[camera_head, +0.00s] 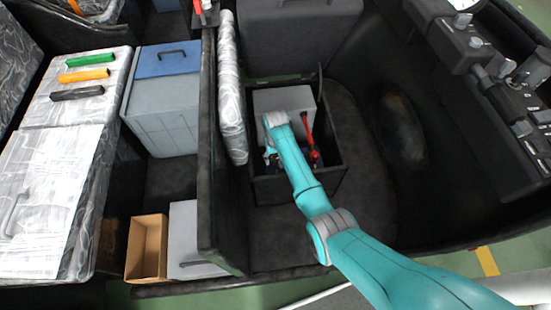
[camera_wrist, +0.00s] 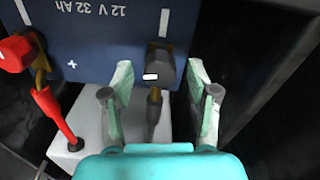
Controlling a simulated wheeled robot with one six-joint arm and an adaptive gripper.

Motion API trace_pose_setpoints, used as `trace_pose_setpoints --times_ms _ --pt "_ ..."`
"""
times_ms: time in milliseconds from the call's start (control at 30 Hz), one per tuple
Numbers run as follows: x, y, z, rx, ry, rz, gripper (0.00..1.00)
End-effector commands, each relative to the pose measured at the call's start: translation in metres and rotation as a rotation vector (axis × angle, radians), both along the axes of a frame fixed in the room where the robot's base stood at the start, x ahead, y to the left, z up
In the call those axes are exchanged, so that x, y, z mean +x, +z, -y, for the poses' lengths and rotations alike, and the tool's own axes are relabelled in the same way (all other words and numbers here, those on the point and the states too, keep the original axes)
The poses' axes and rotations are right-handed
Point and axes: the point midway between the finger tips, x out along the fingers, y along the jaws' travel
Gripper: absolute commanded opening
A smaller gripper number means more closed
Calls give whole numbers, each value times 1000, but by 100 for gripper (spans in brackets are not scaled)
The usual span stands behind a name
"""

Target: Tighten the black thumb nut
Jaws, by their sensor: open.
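The black thumb nut (camera_wrist: 160,66) sits on the terminal post of a dark blue battery (camera_wrist: 110,30) marked 12 V 32 Ah, upside down in the wrist view. A white mark shows on the nut's side. My gripper (camera_wrist: 161,78) is open, with one pale green fingertip on each side of the nut in the picture and a gap at each side. I cannot tell whether the tips are level with the nut. In the head view my gripper (camera_head: 272,156) is inside the open black box (camera_head: 338,140), hiding the nut.
A red knob (camera_wrist: 16,54) and red cable (camera_wrist: 55,115) stand left of the nut, beside the plus sign. A pale grey block (camera_wrist: 92,125) lies below them. The box wall (camera_wrist: 262,85) is close on the right.

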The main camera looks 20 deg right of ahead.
Motion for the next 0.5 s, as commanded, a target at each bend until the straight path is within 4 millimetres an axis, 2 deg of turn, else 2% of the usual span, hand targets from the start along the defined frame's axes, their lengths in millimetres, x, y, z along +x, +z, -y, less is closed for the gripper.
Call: trace_pose_setpoints --times_ms 133,433,467,500 --pt "0 -10 0 0 0 0 60" --pt "0 -12 0 0 0 1 60" --pt "0 -12 0 0 0 1 57" --pt "0 -12 0 0 0 1 47"
